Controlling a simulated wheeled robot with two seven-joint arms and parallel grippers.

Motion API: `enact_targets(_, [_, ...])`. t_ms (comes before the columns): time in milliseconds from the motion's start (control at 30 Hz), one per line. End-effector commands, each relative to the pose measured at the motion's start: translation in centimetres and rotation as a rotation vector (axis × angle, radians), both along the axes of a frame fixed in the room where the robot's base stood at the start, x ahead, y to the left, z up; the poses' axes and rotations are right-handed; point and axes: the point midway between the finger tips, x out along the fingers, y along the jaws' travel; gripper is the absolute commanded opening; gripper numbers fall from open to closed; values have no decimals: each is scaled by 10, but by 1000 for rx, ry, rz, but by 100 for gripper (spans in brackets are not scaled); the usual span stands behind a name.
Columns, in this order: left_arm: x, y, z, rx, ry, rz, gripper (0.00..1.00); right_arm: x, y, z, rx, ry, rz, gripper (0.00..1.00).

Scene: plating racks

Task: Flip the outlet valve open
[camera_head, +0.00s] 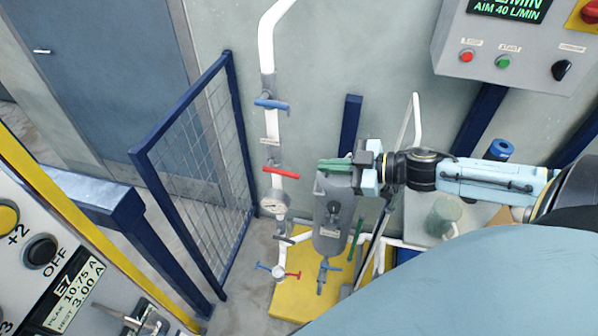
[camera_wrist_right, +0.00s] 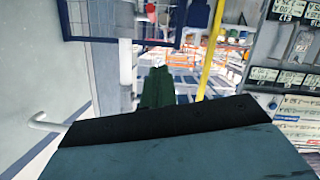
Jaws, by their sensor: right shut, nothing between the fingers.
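My right gripper (camera_head: 336,163) comes in from the right in the head view, with its green fingers shut and empty in front of the top of a grey cylindrical housing (camera_head: 328,228). The shut fingers also show in the wrist view (camera_wrist_right: 157,88). Left of them, a white vertical pipe carries a valve with a blue handle (camera_head: 271,104) and, lower, one with a red handle (camera_head: 281,172); both handles lie across the pipe. Low down are a red-and-blue-handled valve (camera_head: 278,271) and a small blue-handled valve (camera_head: 325,266). The labels are too small to read, so I cannot tell which is the outlet.
A round gauge (camera_head: 273,207) sits below the red handle. A blue mesh fence (camera_head: 190,160) stands left of the pipe. A control box (camera_head: 510,45) hangs at the upper right. A yellow base (camera_head: 300,300) lies under the pipework. A button panel (camera_head: 60,260) fills the lower left.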

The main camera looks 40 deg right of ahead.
Motion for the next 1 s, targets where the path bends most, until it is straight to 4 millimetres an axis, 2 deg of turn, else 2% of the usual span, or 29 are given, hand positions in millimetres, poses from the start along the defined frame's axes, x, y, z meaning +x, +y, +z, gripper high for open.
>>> enact_targets(300, [0, 0, -3, 0, 0, 0, 36, 28, 19, -7, 0, -5, 0, 0])
enact_targets(733, [0, 0, 5, 0, -1, 0, 36, 67, 48, -20, -1, -4, 0, 0])
enact_targets(800, [0, 0, 2, 0, -1, 0, 36, 67, 43, -35, 2, 3, -4, 0])
enact_targets(1000, [1, 0, 0, 0, -1, 0, 36, 70, 38, -55, -1, 0, -2, 0])
